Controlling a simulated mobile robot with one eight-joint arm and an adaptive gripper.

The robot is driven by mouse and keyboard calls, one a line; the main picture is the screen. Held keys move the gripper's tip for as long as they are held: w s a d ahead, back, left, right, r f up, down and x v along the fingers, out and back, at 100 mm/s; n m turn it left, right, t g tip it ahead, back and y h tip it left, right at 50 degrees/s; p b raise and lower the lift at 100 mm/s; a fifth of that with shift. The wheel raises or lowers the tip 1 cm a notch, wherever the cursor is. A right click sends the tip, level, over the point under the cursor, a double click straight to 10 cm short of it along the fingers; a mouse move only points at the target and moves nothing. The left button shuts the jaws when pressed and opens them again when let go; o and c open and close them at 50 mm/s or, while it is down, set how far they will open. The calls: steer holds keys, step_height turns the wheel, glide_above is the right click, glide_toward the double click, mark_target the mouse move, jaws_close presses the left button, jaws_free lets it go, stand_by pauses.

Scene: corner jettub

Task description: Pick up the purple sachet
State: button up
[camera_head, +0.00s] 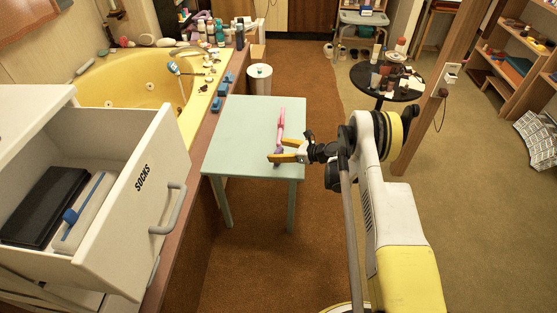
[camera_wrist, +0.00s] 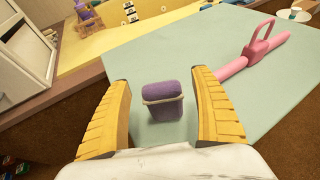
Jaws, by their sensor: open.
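The purple sachet (camera_wrist: 162,103) is a small, rounded purple bundle with a pale band around it. It sits on the pale green table (camera_head: 232,135), close to the table's near edge. In the wrist view it lies between the two yellow fingers of my gripper (camera_wrist: 163,112), with a gap on either side. My gripper is open and holds nothing. In the head view my gripper (camera_head: 279,150) is over the table's right near part, and the sachet is mostly hidden by the fingers, with a bit of purple showing.
A pink object with a handle (camera_wrist: 255,52) lies on the table just beyond my gripper; it also shows in the head view (camera_head: 281,128). An open drawer marked SOCKS (camera_head: 130,195) stands at the left. The table's left half is bare.

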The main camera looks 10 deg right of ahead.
steer(key=shift+r, duration=0.1)
steer(key=c, duration=1.3)
steer(key=shift+o, duration=0.2)
steer(key=shift+r, duration=0.1)
